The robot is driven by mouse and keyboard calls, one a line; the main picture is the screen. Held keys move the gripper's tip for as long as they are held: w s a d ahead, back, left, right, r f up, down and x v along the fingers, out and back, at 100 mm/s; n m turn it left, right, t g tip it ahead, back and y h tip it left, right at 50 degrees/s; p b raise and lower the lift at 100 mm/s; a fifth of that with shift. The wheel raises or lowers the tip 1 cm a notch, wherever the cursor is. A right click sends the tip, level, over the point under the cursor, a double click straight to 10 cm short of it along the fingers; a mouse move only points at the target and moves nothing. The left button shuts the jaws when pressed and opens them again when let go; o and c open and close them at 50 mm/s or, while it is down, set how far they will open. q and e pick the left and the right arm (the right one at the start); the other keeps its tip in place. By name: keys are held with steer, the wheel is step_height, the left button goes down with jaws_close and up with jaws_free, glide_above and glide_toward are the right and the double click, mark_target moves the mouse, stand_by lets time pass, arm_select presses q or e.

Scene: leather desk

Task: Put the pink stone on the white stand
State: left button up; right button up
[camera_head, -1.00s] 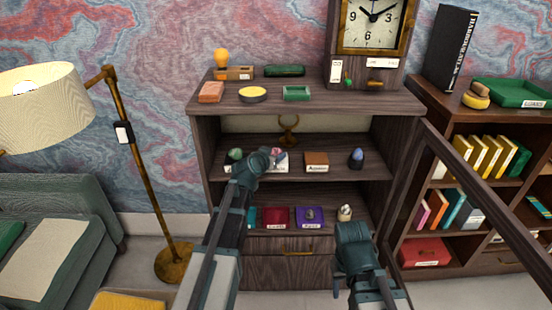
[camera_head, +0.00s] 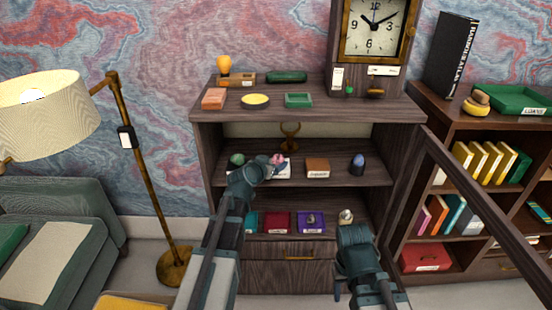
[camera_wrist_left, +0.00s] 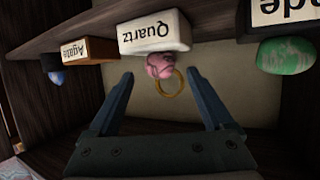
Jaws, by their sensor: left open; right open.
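The pink stone (camera_head: 277,158) appears to rest on the white stand (camera_head: 283,173) on the cabinet's upper inner shelf. The left wrist view is upside down; there the pink stone (camera_wrist_left: 158,66) adjoins the top of the white stand (camera_wrist_left: 153,33), labelled "Quartz". My left gripper (camera_wrist_left: 158,76) is open, its fingers apart on either side of the stone in that view, with no visible contact. In the head view my left gripper (camera_head: 267,167) partly covers the stone and stand. My right gripper (camera_head: 355,236) is low at the cabinet front; its fingertips are hidden.
A green stone (camera_head: 237,159) is left of the stand; a wooden block stand (camera_head: 317,167) and a blue stone (camera_head: 357,162) are right. A brass ring (camera_head: 290,131) stands behind. The cabinet's open door frame (camera_head: 466,196) stretches to the right. The shelf board above limits height.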

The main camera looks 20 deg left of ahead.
arm_select(q)
steer(key=d+p+v, duration=0.1)
steer(key=p+v, duration=0.1)
steer(key=v, duration=0.6)
steer(key=shift+a, duration=0.5)
steer(key=shift+s, duration=0.1)
steer(key=s+d+f+m+g+h, duration=0.1)
steer(key=s+d+f+g, duration=0.25)
steer(key=d, duration=0.45)
steer(key=s+d+f+m+g+h, duration=0.1)
steer(key=s+d+f+m+g, duration=0.15)
steer(key=s+d+f, duration=0.35)
steer(key=s+d+f+g+y, duration=0.1)
steer(key=s+g, duration=0.1)
steer(key=s, duration=0.3)
steer(key=s+d+f+g+y, duration=0.1)
steer(key=s+d+g+y, duration=0.1)
steer(key=s, duration=0.3)
steer(key=s+d+f+n+g+y, duration=0.1)
steer(key=s+f+g+y, duration=0.1)
steer(key=s, duration=0.3)
steer(key=shift+s+d+g, duration=0.25)
steer(key=shift+d+g, duration=0.15)
steer(key=shift+g, duration=0.5)
